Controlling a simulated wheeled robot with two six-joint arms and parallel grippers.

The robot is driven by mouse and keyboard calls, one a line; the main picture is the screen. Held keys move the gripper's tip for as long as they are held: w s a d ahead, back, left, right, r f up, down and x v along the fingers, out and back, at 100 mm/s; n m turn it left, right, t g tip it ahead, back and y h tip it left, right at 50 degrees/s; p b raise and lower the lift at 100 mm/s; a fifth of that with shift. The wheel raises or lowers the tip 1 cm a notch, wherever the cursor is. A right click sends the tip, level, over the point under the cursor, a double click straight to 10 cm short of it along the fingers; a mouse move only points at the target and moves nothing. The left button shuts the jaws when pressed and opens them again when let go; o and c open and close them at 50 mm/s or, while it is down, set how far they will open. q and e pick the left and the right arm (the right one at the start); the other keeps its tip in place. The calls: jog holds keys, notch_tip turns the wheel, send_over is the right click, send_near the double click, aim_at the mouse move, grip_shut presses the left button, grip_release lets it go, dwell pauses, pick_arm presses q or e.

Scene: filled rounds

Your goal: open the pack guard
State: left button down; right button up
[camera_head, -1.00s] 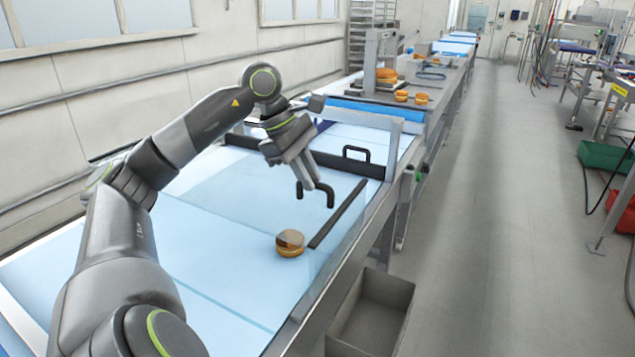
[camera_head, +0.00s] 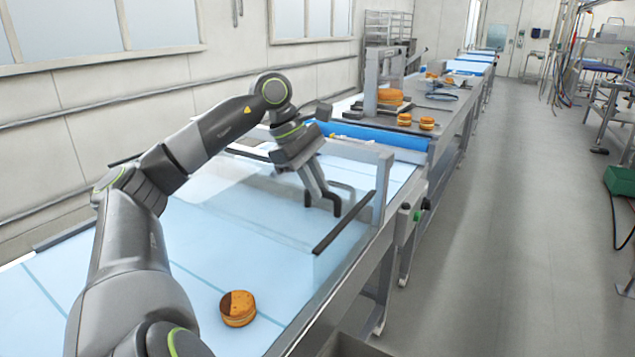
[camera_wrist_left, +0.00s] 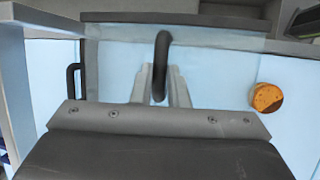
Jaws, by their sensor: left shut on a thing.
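The pack guard is a clear panel (camera_head: 262,217) over the pale blue belt, with a dark edge bar (camera_head: 343,224) along its right side. Its black bent handle (camera_head: 347,190) also shows in the left wrist view (camera_wrist_left: 162,42). My left gripper (camera_head: 328,204) is shut on this handle; its two fingers (camera_wrist_left: 161,88) sit on either side of it in the wrist view. My fingers hide part of the handle. A second black handle (camera_wrist_left: 72,82) shows at the left of the wrist view. My right gripper is not in view.
A filled round (camera_head: 238,308) lies on the belt, clear of the guard, and shows in the wrist view (camera_wrist_left: 266,98). A grey post (camera_head: 382,188) stands just right of the handle. A blue roller (camera_head: 370,135) and more rounds (camera_head: 405,119) are beyond.

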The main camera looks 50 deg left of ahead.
pick_arm(q)
jog(key=c, duration=1.4)
grip_release()
jog(key=shift+s+r, duration=0.1)
jog(key=shift+r, duration=0.1)
jog(key=p+v, duration=0.3)
jog(key=v, duration=1.4)
jog(key=shift+p, duration=0.4)
jog(key=shift+a, duration=0.1)
